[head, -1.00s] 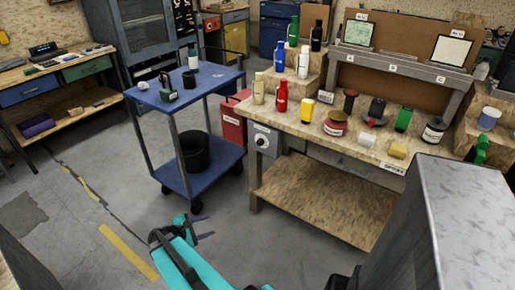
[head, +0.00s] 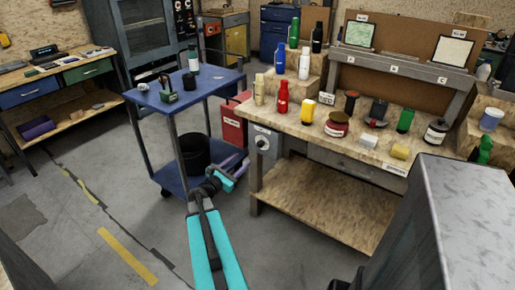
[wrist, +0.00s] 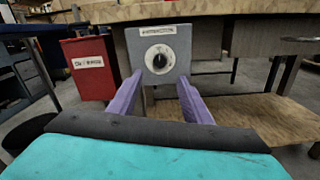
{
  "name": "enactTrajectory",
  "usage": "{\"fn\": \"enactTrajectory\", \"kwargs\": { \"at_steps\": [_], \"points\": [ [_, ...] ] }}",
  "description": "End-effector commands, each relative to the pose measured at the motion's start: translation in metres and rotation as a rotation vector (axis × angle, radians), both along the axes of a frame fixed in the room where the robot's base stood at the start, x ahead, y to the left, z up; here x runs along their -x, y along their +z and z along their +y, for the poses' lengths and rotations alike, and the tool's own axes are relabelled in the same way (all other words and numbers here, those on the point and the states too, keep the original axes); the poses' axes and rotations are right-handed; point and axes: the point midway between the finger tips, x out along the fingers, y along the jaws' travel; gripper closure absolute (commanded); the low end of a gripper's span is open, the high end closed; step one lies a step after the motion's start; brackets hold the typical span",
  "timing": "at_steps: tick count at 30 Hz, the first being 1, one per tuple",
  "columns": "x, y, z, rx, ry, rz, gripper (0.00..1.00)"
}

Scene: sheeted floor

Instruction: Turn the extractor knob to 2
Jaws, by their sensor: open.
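The extractor knob (wrist: 159,60) is a dark knob on a round white dial, set in a grey box with a label above it. The box (head: 265,142) hangs at the left front end of the workbench in the head view. The dial's numbers are too small to read. My gripper (head: 243,160) is open in front of the box, with nothing between its purple fingers. In the wrist view the two fingers (wrist: 157,100) stand apart, to the left and right below the knob. They appear short of the dial; exact contact cannot be told.
The workbench (head: 300,125) carries several bottles and jars. A red box (wrist: 88,67) stands left of the knob box. A blue trolley (head: 215,85) with a black bin (head: 194,153) is close on the left. A lower wooden shelf (head: 320,205) lies under the bench.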

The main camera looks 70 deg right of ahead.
Motion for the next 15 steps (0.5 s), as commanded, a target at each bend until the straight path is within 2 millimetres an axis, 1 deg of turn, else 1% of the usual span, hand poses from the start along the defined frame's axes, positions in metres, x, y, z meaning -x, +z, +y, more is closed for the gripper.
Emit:
{"fn": "enactTrajectory", "kwargs": {
  "at_steps": [8,11,15],
  "points": [
    [0.001,-0.001,-0.002,-0.001,-0.001,-0.002,0.55],
    [0.002,-0.001,-0.007,-0.001,-0.002,-0.002,0.55],
    [0.005,0.0,-0.02,-0.001,-0.003,-0.002,0.55]
  ]
}}
